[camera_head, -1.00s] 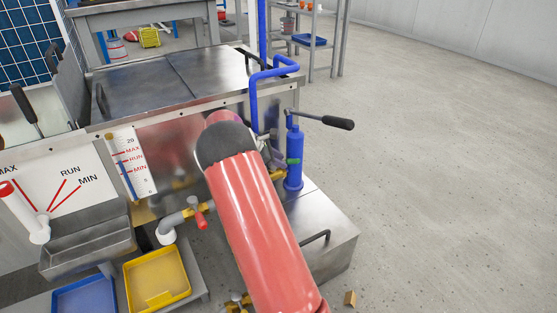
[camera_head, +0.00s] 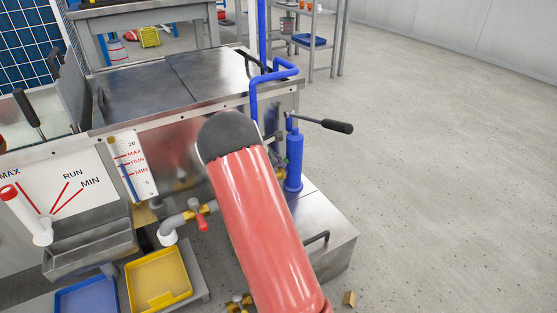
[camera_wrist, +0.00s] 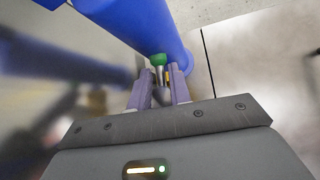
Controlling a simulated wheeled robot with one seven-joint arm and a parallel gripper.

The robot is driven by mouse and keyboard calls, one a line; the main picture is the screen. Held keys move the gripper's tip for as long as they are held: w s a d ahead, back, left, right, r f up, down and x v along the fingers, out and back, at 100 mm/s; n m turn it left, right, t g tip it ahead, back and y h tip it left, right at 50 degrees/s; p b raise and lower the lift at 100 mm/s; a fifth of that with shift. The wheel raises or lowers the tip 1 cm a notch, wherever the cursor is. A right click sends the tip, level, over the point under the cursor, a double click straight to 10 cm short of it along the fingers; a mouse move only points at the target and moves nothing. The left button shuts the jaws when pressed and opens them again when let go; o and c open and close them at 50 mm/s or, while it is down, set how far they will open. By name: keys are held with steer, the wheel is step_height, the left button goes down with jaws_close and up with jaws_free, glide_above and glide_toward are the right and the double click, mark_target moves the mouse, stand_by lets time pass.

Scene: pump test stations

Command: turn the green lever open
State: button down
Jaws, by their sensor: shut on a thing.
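The green lever (camera_wrist: 158,60) shows in the wrist view as a small green end beside the blue pump cylinder (camera_wrist: 135,22). My gripper (camera_wrist: 159,82) has its two purple fingers close on either side of the lever and is shut on it. In the head view my red arm hides the gripper and the lever. The blue pump cylinder (camera_head: 294,168) stands upright just right of my arm there.
A black-gripped pump handle (camera_head: 325,124) sticks out right above the cylinder. A blue pipe (camera_head: 272,78) bends over the steel tank. A red-handled valve (camera_head: 200,218), a yellow tray (camera_head: 158,277) and a blue tray (camera_head: 87,298) lie left of my arm. The floor at right is clear.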

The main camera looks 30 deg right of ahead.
steer(key=c, duration=1.3)
jaws_free()
steer(key=w+p+v, duration=0.1)
steer(key=v, duration=0.6)
steer(key=shift+s+a+r, duration=0.3)
steer(key=shift+s+a, duration=0.05)
steer(key=shift+s, duration=0.2)
